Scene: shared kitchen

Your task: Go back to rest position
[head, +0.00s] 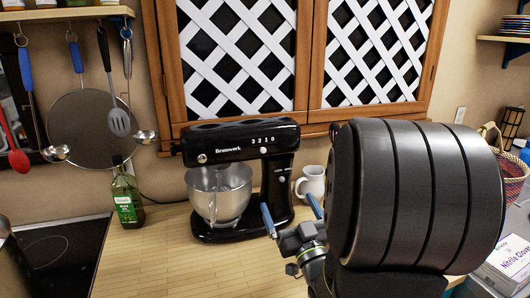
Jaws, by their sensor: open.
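My gripper (291,214) shows in the head view at the lower middle, with its two blue fingers apart and nothing between them. It is in front of the right side of a black stand mixer (250,140). The mixer stands on the wooden counter with a steel bowl (218,194) under its head. My dark arm link fills much of the right side and hides the counter behind it.
A white mug (312,184) stands right of the mixer. A green bottle (127,198) stands left of it, near the black cooktop (50,250). A glove box (508,265) and a woven basket (512,170) are at the right. The front-left counter (160,262) is clear.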

